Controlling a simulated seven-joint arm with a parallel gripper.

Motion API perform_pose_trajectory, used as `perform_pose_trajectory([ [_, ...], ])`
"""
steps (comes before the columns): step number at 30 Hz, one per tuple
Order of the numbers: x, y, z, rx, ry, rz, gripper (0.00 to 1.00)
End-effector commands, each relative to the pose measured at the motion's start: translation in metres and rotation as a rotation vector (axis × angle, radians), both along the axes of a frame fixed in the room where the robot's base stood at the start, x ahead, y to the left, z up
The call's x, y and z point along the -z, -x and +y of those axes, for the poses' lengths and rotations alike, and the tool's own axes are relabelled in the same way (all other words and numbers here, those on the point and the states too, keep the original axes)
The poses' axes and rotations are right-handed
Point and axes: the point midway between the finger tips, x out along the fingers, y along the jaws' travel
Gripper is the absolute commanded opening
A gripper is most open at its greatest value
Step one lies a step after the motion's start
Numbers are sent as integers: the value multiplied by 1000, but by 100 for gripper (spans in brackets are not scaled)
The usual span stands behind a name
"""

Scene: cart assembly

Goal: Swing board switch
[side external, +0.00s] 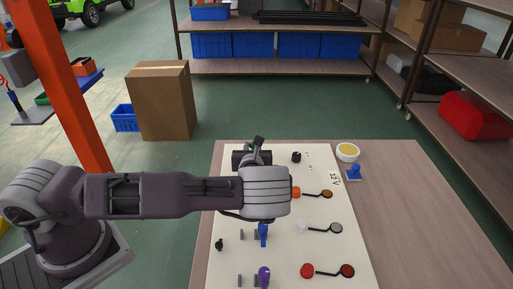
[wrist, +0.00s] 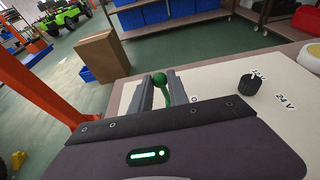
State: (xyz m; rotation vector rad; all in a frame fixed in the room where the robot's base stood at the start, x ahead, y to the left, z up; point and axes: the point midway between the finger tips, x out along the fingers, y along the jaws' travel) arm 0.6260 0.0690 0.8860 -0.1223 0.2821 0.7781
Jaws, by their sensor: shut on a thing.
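A white board (side external: 340,265) lies on the table with several coloured knobs and levers. My gripper (wrist: 160,92) is shut on a green lever (wrist: 160,80) with a ball top, which stands between its two grey fingers. In the side view my gripper (side external: 258,145) is at the board's far edge, and my wrist partly hides it. A blue lever (side external: 263,233) and a purple lever (side external: 264,275) stand nearer on the board, each beside grey posts. A black knob (wrist: 248,84) sits right of my gripper by 12V and 24V labels. The green lever's base is hidden.
Orange, white and red discs with round indicators line the board's right part, including a red disc (side external: 307,271). A yellow-white roll (side external: 347,152) and a small blue object (side external: 353,174) sit right of the board. The table's right side (side external: 430,220) is clear.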

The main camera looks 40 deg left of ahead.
Motion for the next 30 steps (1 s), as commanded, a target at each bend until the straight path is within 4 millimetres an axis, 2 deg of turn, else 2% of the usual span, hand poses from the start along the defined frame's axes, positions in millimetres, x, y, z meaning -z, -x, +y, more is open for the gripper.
perform_pose_trajectory([
  [28, 6, 16, 15, -3, 0, 3, 0],
  [29, 6, 16, 16, -3, 0, 3, 25],
  [30, 6, 16, 16, -3, 0, 3, 32],
])
